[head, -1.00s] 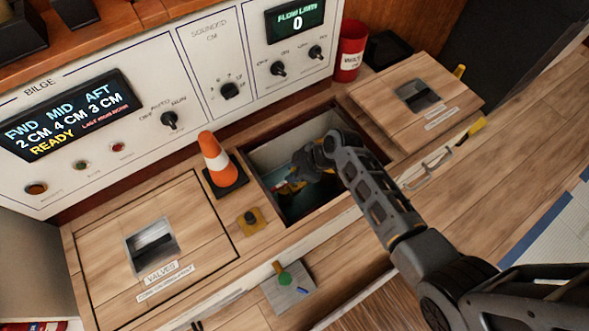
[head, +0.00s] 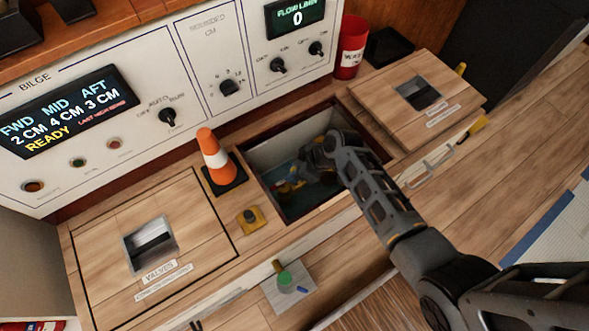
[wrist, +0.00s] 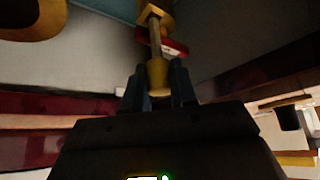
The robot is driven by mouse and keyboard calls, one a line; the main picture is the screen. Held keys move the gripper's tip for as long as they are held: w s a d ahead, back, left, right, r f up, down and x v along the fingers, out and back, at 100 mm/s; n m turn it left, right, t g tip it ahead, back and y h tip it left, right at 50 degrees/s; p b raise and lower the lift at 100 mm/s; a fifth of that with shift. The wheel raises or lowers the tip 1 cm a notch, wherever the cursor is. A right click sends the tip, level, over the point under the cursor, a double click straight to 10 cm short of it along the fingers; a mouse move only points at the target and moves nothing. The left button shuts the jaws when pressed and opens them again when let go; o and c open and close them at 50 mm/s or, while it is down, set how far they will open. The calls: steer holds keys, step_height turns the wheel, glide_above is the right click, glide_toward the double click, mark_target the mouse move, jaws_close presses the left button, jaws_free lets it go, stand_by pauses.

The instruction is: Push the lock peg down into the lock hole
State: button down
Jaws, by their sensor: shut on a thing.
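My gripper (wrist: 158,88) reaches down into the open hatch (head: 262,152) in the wooden counter. In the wrist view its two dark fingers are shut on a yellow knob, which looks like the top of the lock peg (wrist: 158,72). A thin shaft runs from the knob to a yellow bracket (wrist: 154,18), with a red piece (wrist: 174,46) beside it. In the head view my arm hides most of this; only a bit of yellow and blue hardware (head: 284,186) shows. I cannot make out the lock hole or how deep the peg sits.
An orange cone (head: 213,155) stands left of the hatch, near a small yellow block (head: 250,219). A lifted wooden lid (head: 385,110) lies at the right. A closed valves lid (head: 195,215) is at the left. A red cup (head: 350,48) stands behind the hatch. The hatch walls are close around my gripper.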

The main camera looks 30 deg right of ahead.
steer(key=shift+f+b, duration=1.25)
steer(key=shift+f, duration=0.3)
steer(key=shift+r+p, duration=3.75)
steer(key=shift+r, duration=0.5)
